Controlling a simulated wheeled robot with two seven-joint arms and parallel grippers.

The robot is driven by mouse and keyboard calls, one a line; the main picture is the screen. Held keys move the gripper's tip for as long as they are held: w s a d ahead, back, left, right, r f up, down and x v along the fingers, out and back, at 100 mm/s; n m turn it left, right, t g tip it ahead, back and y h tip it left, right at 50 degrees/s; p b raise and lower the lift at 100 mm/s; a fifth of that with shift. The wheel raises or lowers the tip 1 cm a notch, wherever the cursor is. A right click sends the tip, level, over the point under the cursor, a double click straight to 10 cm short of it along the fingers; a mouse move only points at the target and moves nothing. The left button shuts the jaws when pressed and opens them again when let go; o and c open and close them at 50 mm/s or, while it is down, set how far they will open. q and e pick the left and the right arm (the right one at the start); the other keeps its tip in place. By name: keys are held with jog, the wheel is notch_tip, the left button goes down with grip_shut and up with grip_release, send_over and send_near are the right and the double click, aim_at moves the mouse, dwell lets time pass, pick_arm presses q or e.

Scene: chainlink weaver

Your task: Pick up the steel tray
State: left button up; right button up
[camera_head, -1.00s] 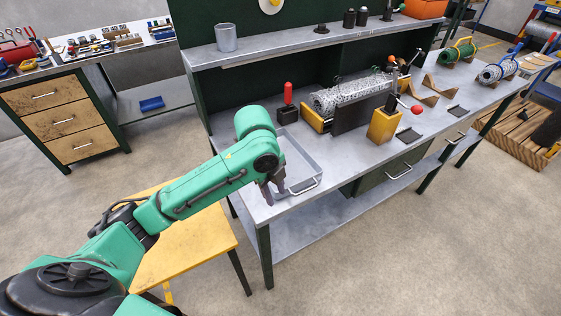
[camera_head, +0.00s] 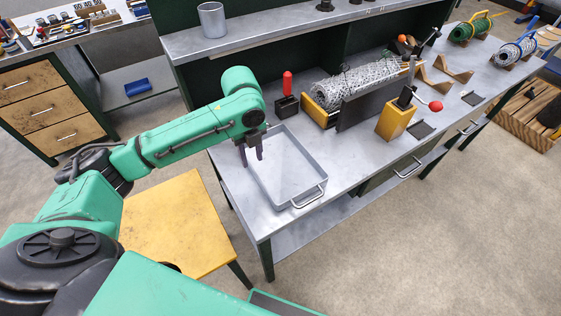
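The steel tray (camera_head: 292,180) is a shallow grey rectangular pan with a bar handle on its near short side. It lies flat on the near left part of the grey workbench (camera_head: 345,168). My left gripper (camera_head: 253,163) points down at the tray's left long side, with its fingers apart and nothing seen between them. Whether the fingers straddle the rim or touch it, I cannot tell. The tray's far left corner is partly hidden by my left arm. My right gripper is not in view.
Behind the tray stand a black block with a red handle (camera_head: 287,90) and a mesh roll (camera_head: 350,88) in a fixture. A yellow block (camera_head: 395,122) stands right of it. A yellow-topped stool (camera_head: 180,225) is left of the bench. A grey cup (camera_head: 212,20) is on the shelf.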

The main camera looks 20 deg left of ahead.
aim_at(254, 171)
pick_arm(q)
jog(key=f, duration=0.3)
jog(key=shift+w+a, duration=0.15)
jog(key=shift+w, duration=0.1)
notch_tip(254, 171, down, 4)
jog(key=shift+f+p, duration=0.25)
jog(key=shift+p, duration=0.4)
jog(key=shift+f, duration=0.3)
grip_shut()
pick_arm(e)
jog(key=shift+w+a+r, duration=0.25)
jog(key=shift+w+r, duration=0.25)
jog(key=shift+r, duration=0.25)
pick_arm(q)
jog(key=shift+w, duration=0.15)
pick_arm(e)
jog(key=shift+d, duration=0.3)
